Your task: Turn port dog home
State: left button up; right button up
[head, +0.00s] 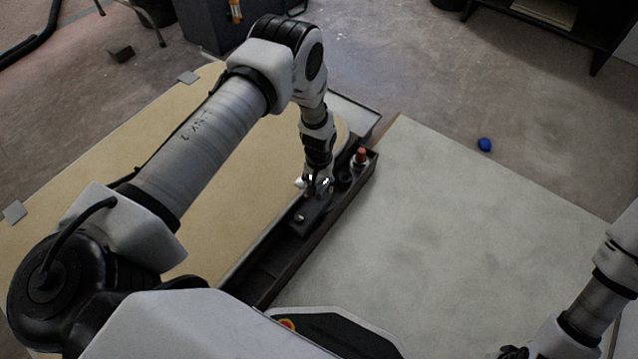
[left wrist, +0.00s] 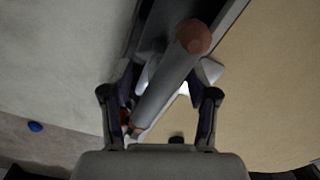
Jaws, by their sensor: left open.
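My left gripper (head: 318,188) points down over a long dark rail-like fitting (head: 270,262) between the two panels. In the left wrist view the left gripper (left wrist: 160,95) is open, its fingers apart. A grey bar with a rounded reddish-brown end (left wrist: 193,38), which looks like a dog handle, runs at a slant between the fingers. I cannot tell whether either finger touches it. In the head view a red-orange-topped post (head: 361,155) stands at the rail's far end. Which part is the port dog is unclear. My right arm is at the lower right, its gripper (head: 515,352) cut off by the frame edge.
A tan panel (head: 225,150) lies left of the rail and a pale grey panel (head: 450,230) right of it. A small blue object (head: 484,145) lies on the floor beyond. A dark shelf (head: 545,20) stands at the back right. The grey panel is bare.

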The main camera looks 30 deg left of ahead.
pick_arm(q)
grip_shut()
jog(key=shift+n, duration=0.4)
jog(key=n+p, duration=0.1)
jog(key=n, duration=0.2)
jog(key=shift+r+p, duration=0.1)
jog(key=shift+p, duration=0.25)
jog(key=n+p, duration=0.1)
jog(key=n, duration=0.3)
jog(key=shift+n, duration=0.4)
jog(key=n+p, duration=0.1)
jog(key=n, duration=0.3)
jog(key=shift+n, duration=0.3)
jog(key=n, duration=0.4)
jog(key=shift+d+n, duration=0.1)
jog(key=shift+n, duration=0.3)
jog(key=c, duration=1.1)
grip_release()
